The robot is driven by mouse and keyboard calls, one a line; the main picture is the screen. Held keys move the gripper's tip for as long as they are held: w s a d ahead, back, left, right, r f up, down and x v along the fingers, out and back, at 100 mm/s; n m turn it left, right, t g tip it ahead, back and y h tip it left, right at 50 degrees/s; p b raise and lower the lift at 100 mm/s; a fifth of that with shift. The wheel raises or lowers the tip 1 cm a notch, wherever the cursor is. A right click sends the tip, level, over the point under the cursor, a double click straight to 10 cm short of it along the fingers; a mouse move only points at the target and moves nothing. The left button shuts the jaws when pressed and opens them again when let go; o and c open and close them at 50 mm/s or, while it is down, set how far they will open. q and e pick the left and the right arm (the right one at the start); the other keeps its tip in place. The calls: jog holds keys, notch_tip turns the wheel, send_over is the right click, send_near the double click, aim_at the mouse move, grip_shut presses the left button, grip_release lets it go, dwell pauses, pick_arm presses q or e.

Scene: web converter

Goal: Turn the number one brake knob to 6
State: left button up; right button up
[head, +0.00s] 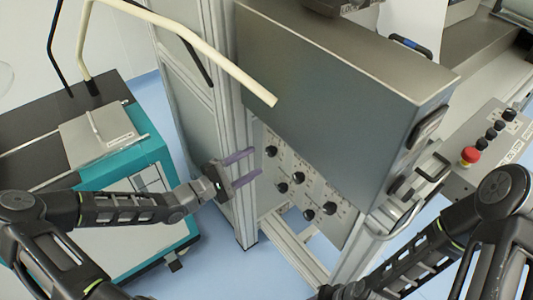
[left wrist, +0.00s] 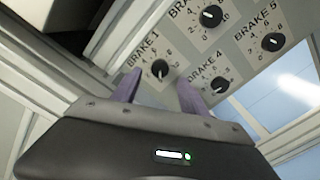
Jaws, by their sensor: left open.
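The brake panel (head: 318,187) carries several black knobs below the grey metal box. The brake 1 knob (head: 271,151) is the upper left one. In the left wrist view, the brake 1 knob (left wrist: 160,69) has a white pointer mark and a printed scale around it; its exact setting is too small to tell. My left gripper (head: 254,164) is open, its purple fingers pointing at the panel just left of this knob. In the left wrist view, the knob shows between the fingertips of my left gripper (left wrist: 158,79), seemingly still beyond them. My right gripper is out of view.
The brake 4 knob (left wrist: 218,85), brake 2 knob (left wrist: 211,16) and brake 5 knob (left wrist: 273,42) are close by. The metal box (head: 335,95) overhangs the panel. An aluminium post (head: 243,205) stands left of it. A cream bar (head: 215,57) crosses above.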

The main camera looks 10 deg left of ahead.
aim_at(268, 153)
pick_arm(q)
jog(key=x, duration=0.6)
jog(key=shift+c, duration=0.3)
grip_shut()
